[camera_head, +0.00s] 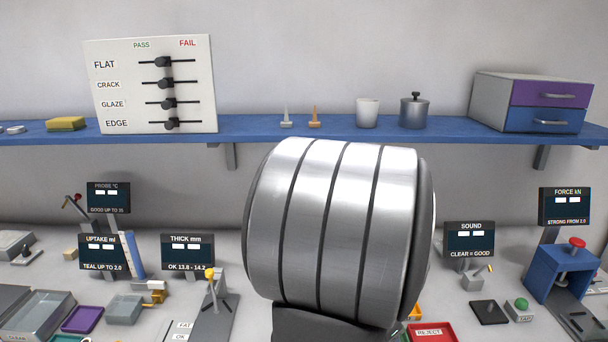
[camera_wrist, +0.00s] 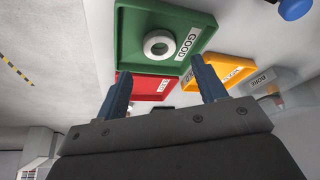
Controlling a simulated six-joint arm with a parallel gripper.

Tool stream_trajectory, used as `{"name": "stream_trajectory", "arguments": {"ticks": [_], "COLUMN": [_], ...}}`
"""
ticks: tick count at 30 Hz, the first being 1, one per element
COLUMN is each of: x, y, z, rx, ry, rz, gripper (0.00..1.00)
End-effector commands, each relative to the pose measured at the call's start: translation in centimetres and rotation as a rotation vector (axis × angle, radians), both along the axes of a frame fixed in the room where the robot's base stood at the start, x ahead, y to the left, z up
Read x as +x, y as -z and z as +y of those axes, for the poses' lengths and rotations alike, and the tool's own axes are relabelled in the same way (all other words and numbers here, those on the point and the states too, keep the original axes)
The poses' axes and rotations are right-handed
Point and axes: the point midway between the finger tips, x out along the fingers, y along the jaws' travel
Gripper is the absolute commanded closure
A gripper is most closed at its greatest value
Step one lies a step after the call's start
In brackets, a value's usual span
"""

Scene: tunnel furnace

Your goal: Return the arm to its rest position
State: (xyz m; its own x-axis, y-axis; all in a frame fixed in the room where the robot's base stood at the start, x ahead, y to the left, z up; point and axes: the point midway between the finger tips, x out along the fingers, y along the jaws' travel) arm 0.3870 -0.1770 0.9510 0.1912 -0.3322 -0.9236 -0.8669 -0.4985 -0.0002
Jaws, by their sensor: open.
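My gripper (camera_wrist: 160,92) shows in the wrist view with its two blue-grey fingers apart and nothing between them. Beyond the fingertips is a green tray (camera_wrist: 130,45) labelled GOOD, with a pale ring (camera_wrist: 160,44) lying in it. In the head view a large silver banded part of my arm fills the middle and hides the bench behind it; the gripper itself does not show there.
A red tray (camera_wrist: 150,85) and a yellow tray (camera_wrist: 228,68) lie near the green one. A blue shelf (camera_head: 345,128) carries a PASS/FAIL panel (camera_head: 190,90), a cup (camera_head: 367,113), a lidded pot (camera_head: 414,112) and a drawer box (camera_head: 490,100). Instruments crowd the bench both sides.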

Motion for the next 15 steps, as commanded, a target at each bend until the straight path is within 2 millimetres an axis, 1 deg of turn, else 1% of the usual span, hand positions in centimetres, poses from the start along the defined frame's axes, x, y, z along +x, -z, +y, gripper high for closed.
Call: {"name": "stream_trajectory", "arguments": {"ticks": [1, 3, 13, 15], "x": [0.1, 0.2, 1.0, 1.1], "y": [0.8, 1.7, 5.6, 4.1], "z": [-0.2, -0.5, -1.8, -1.8], "rx": [0.001, 0.002, 0.002, -0.002], "ry": [0.0, -0.001, -0.002, 0.0], "rz": [0.004, 0.005, 0.004, -0.005], "gripper": [0.35, 0.35, 0.35, 0.35]}}
